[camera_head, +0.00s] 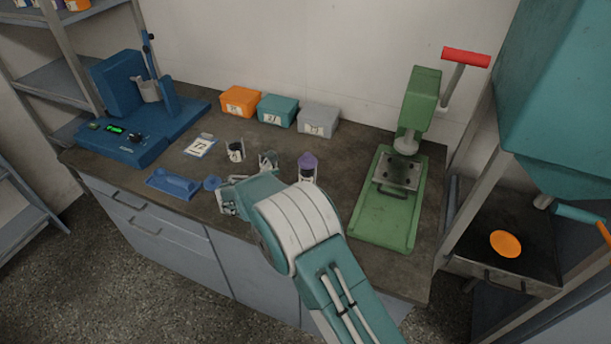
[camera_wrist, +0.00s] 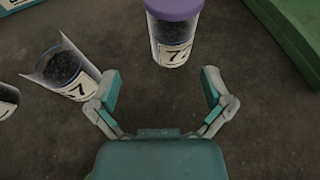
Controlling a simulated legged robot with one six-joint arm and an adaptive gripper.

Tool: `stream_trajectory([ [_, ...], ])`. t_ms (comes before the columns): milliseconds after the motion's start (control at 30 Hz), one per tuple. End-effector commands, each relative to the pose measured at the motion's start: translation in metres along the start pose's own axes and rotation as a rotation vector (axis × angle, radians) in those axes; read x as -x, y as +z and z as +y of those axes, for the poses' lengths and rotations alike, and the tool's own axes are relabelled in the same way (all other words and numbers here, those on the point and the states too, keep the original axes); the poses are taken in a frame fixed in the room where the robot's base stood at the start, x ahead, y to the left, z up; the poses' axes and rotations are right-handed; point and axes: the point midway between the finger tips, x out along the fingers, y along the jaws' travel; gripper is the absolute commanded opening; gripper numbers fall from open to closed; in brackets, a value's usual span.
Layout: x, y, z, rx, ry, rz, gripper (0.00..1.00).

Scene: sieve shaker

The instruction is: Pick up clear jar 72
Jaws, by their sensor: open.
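The clear jar (camera_wrist: 174,48) with a purple lid and dark contents stands upright on the bench at the top of the wrist view; its label seems to read 72. In the head view its purple lid (camera_head: 307,161) shows just beyond my arm, which hides part of the surroundings. My gripper (camera_wrist: 160,73) is open and empty, its fingers spread to either side below the jar in the wrist view. The jar lies beyond the fingertips, apart from them.
An open clear container (camera_wrist: 67,72) with dark grains and a label stands left of the fingers. Another small jar (camera_head: 236,152) is further left. A green press (camera_head: 385,205) stands on the right, a blue shaker machine (camera_head: 125,125) on the left. Orange, teal and grey boxes line the back.

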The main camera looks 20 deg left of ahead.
Motion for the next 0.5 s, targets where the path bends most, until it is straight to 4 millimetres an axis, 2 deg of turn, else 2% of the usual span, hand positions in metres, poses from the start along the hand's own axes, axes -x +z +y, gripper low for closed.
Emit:
stream_trajectory([
  [33, -0.01, 0.001, -0.002, -0.002, -0.003, 0.001, 1.0],
  [267, -0.03, 0.002, -0.005, -0.006, -0.001, 0.002, 1.0],
  [500, -0.066, -0.003, -0.003, -0.003, -0.003, 0.001, 1.0],
])
